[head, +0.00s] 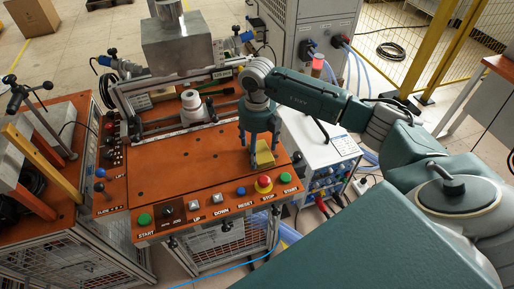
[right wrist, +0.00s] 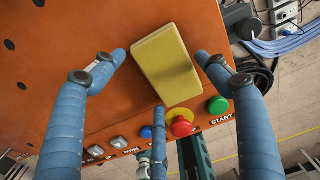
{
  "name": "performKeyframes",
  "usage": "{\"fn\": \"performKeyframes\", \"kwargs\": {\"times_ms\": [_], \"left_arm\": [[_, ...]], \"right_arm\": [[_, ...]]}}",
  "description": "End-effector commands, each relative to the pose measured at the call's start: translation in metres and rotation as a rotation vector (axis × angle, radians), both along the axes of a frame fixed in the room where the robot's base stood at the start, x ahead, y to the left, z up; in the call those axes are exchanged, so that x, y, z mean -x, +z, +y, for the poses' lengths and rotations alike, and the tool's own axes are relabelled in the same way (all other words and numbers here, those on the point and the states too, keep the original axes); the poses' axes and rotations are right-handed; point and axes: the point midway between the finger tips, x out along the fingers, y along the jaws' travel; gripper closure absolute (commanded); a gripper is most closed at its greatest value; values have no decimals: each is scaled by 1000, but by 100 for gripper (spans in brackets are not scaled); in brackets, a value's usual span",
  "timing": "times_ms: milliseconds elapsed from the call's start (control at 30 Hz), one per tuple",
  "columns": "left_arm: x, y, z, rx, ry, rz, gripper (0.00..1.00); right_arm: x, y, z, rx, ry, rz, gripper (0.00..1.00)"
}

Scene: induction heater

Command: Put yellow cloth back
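The yellow cloth (head: 265,157) looks like a folded rectangular block. It lies near the right front of the orange tabletop (head: 185,165), behind the row of buttons. My right gripper (head: 259,146) points down over it. In the right wrist view the cloth (right wrist: 166,65) lies between the spread fingers of the right gripper (right wrist: 160,72), with bare orange surface or a gap visible beside the fingertips. The right gripper is open. I cannot tell how high the fingertips are above the tabletop. My left gripper is not in view.
The red stop button (head: 264,183) and green start button (head: 286,177) sit just in front of the cloth. A white round part (head: 191,100) and a metal block (head: 178,45) stand farther back. A white control box (head: 325,150) stands right of the table. The tabletop's middle is clear.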

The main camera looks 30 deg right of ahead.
Motion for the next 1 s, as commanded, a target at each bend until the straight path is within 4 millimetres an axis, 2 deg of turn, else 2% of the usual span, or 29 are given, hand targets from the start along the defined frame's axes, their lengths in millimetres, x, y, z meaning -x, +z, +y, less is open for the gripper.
{"fn": "performKeyframes", "kwargs": {"times_ms": [333, 467, 800, 1000], "left_arm": [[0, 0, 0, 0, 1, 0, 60], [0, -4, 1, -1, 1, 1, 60], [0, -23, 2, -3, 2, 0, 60], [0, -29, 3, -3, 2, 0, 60]], "right_arm": [[0, 2, 0, 0, 0, -1, 14], [-2, 12, -1, 0, 0, -5, 14], [-2, 80, 0, 0, -1, -6, 14], [-1, 111, 0, 0, 0, -3, 14]]}}
